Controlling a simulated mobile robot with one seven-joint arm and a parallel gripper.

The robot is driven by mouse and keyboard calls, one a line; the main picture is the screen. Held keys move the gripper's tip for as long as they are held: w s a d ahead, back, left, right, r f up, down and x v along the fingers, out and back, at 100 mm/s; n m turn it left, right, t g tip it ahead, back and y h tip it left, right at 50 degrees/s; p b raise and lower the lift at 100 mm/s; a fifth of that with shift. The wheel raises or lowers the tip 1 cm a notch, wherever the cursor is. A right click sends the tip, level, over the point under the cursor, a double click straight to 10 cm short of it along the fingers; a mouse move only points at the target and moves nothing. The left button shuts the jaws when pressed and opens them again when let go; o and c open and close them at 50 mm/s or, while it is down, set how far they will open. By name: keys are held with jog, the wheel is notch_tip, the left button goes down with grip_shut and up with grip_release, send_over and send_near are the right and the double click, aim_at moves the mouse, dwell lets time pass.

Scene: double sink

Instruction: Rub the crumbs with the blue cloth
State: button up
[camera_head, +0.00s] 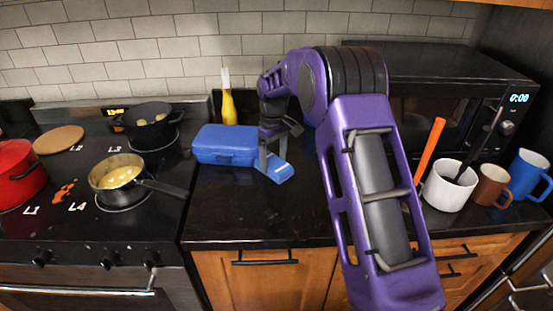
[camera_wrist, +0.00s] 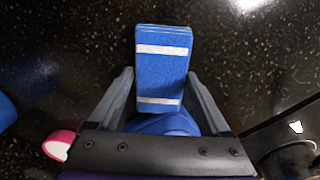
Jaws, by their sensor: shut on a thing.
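My gripper (camera_head: 272,158) is shut on the blue cloth (camera_head: 282,174), just right of the blue box on the dark counter. In the wrist view the cloth (camera_wrist: 161,68) is a folded blue block with two pale stripes, between the two fingers of my gripper (camera_wrist: 160,80). Whether it touches the counter I cannot tell. Orange crumbs (camera_head: 65,190) lie scattered on the black stovetop at the left, between the L1 and L4 marks, well away from my gripper.
A blue box (camera_head: 224,146) and a yellow bottle (camera_head: 228,106) stand left of my gripper. A pan (camera_head: 118,178), a black pot (camera_head: 150,125) and a red pot (camera_head: 18,168) stand on the stove (camera_head: 90,233). Mugs and a microwave (camera_head: 445,105) are at the right. The front counter is clear.

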jog(key=shift+d, duration=4.1)
jog(key=shift+d+f, duration=0.1)
jog(key=shift+d, duration=1.8)
notch_tip(320, 180, up, 6)
notch_tip(320, 180, up, 3)
jog(key=shift+r, duration=0.1)
